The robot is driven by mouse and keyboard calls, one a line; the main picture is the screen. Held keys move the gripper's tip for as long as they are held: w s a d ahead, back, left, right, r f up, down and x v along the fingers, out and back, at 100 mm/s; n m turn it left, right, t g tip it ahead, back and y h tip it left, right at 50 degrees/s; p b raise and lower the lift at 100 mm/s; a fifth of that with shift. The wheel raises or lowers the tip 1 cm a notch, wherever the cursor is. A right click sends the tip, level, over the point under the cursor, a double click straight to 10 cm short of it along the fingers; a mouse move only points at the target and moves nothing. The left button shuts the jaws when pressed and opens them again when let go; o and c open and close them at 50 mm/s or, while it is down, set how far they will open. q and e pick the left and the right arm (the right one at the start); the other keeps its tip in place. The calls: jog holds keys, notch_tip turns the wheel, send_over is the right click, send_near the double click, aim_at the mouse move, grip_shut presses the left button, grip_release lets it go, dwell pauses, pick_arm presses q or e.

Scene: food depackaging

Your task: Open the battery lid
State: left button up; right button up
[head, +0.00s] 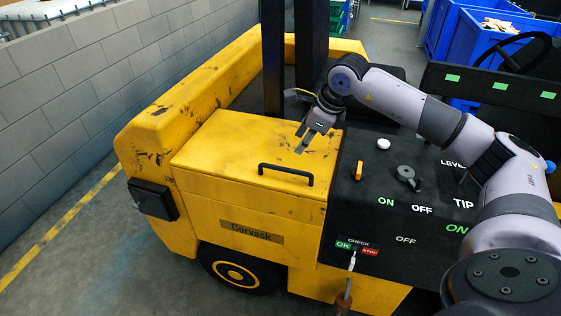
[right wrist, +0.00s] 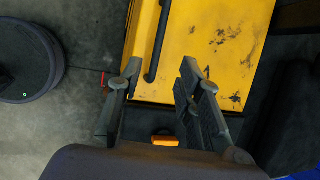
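The battery lid (head: 250,150) is a scuffed yellow panel on top of the yellow vehicle, and it lies closed. Its black bar handle (head: 286,174) runs along the front edge of the lid. My right gripper (head: 303,139) hangs above the lid's right part, behind and above the handle. In the right wrist view the yellow lid (right wrist: 222,45) fills the upper middle, and the handle (right wrist: 158,42) lies beyond the fingertips. The right fingers (right wrist: 160,80) are spread apart with nothing between them. My left gripper is in neither view.
The black control panel (head: 345,215) beside the lid carries an orange switch (head: 359,170), a white knob (head: 383,144) and a grey lever (head: 407,175). A dark mast (head: 274,60) rises behind the lid. A grey block wall (head: 70,95) stands left; blue crates (head: 480,35) stand at the back right.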

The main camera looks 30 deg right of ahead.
aim_at(283, 168)
jog(key=p+x, duration=0.3)
jog(key=x, duration=1)
jog(key=shift+w+p, duration=0.1)
jog(key=shift+p, duration=0.2)
jog(key=shift+w+a+f, duration=0.1)
jog(key=shift+w+f, duration=0.1)
jog(key=shift+f, duration=0.25)
grip_shut()
